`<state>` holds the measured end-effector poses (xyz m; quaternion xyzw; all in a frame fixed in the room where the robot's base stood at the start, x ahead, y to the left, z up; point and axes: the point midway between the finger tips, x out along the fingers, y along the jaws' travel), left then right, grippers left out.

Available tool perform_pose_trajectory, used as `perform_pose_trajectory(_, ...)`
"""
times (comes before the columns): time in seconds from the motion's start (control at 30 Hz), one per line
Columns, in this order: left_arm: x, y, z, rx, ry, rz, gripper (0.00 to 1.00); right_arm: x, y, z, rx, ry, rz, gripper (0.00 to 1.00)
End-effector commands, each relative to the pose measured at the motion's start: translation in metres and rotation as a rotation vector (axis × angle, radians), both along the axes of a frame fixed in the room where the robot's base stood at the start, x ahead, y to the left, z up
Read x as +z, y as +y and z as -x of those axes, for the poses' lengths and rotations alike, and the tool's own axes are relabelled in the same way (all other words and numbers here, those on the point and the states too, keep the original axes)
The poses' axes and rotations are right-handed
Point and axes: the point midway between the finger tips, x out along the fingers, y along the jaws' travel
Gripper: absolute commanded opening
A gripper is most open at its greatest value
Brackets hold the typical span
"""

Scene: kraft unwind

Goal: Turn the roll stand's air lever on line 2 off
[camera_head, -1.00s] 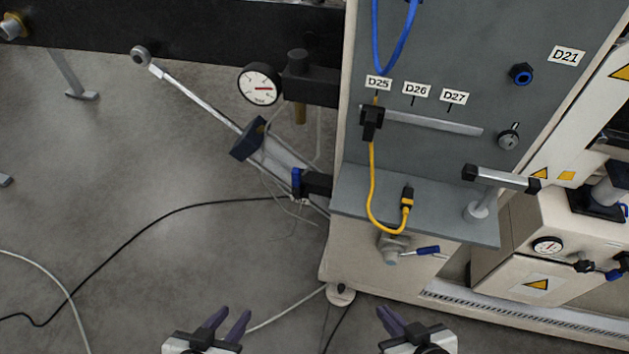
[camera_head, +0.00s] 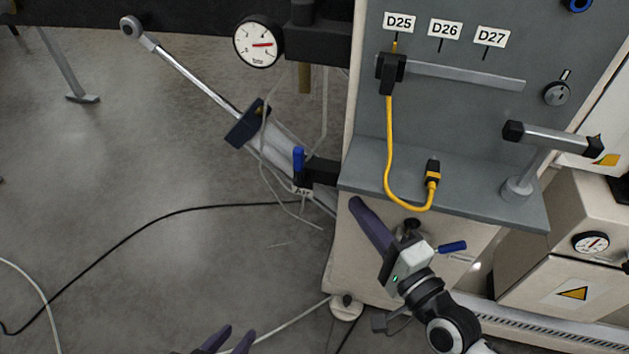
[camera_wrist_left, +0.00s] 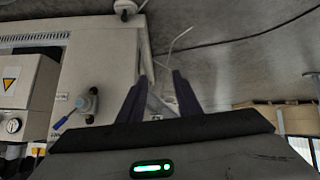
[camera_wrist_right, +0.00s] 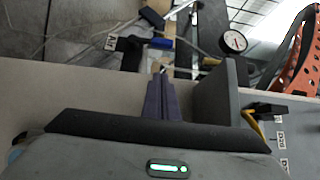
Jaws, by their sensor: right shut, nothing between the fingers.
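The air lever (camera_head: 298,160) has a blue handle that points up in the head view. It sits on a dark fitting left of the grey panel, above an "Air" tag (camera_head: 303,191). In the right wrist view the blue lever (camera_wrist_right: 160,43) shows just beyond the fingertips, beside the tag (camera_wrist_right: 111,42). My right gripper (camera_head: 360,207) is shut and empty, below and right of the lever, apart from it. My left gripper (camera_head: 228,341) is open and empty at the bottom edge; its fingers (camera_wrist_left: 160,95) are spread in its wrist view.
A second blue-handled valve (camera_head: 452,247) is on the cabinet front, behind my right gripper. A yellow cable (camera_head: 389,150) hangs over the grey shelf (camera_head: 465,185). A pressure gauge (camera_head: 258,45) sits above the lever. The floor at left is open, with cables across it.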

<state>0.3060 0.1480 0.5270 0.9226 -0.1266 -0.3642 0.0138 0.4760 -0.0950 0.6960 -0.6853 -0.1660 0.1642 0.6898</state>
Motion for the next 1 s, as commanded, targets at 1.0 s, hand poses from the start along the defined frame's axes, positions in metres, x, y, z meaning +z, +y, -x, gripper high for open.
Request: perform_pose_trajectory(1.0, -0.005, -0.002, -0.003, 0.012, -0.019, 0.024, 0.31, 0.000, 0.073, -0.098, 0.000, 0.001, 0.004, 0.00)
